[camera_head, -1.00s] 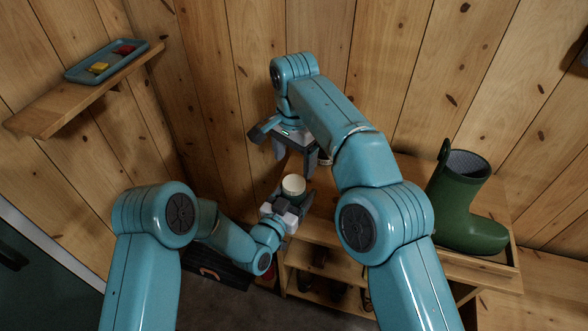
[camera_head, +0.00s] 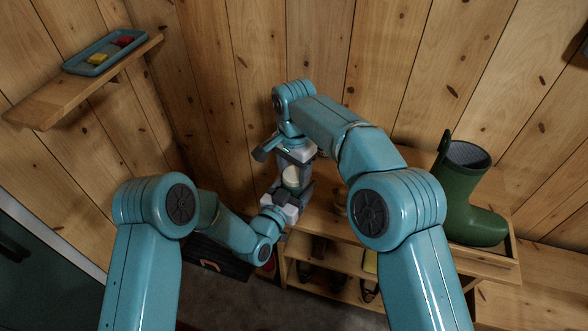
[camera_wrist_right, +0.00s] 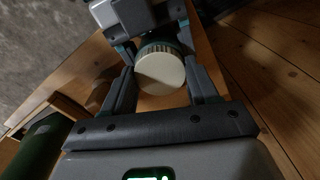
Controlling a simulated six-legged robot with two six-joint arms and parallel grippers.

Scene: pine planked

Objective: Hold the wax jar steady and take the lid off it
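The wax jar (camera_head: 291,177) is upright near the left end of the wooden bench, its pale lid on top. In the right wrist view the round cream lid (camera_wrist_right: 160,70) has a ribbed edge. My left gripper (camera_head: 288,193) is shut around the jar's body from the front; it also shows at the top of the right wrist view (camera_wrist_right: 135,15). My right gripper (camera_head: 293,168) points down over the jar. Its fingers are apart, one on each side of the lid, very close to it. Whether they touch it is hard to tell. Most of the jar's body is hidden.
A green boot (camera_head: 468,195) stands on the right of the bench (camera_head: 410,165). Shoes sit on the shelves below. A small round item (camera_head: 341,198) shows partly behind my right arm. A wall shelf (camera_head: 85,85) at upper left holds a blue tray (camera_head: 75,68).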

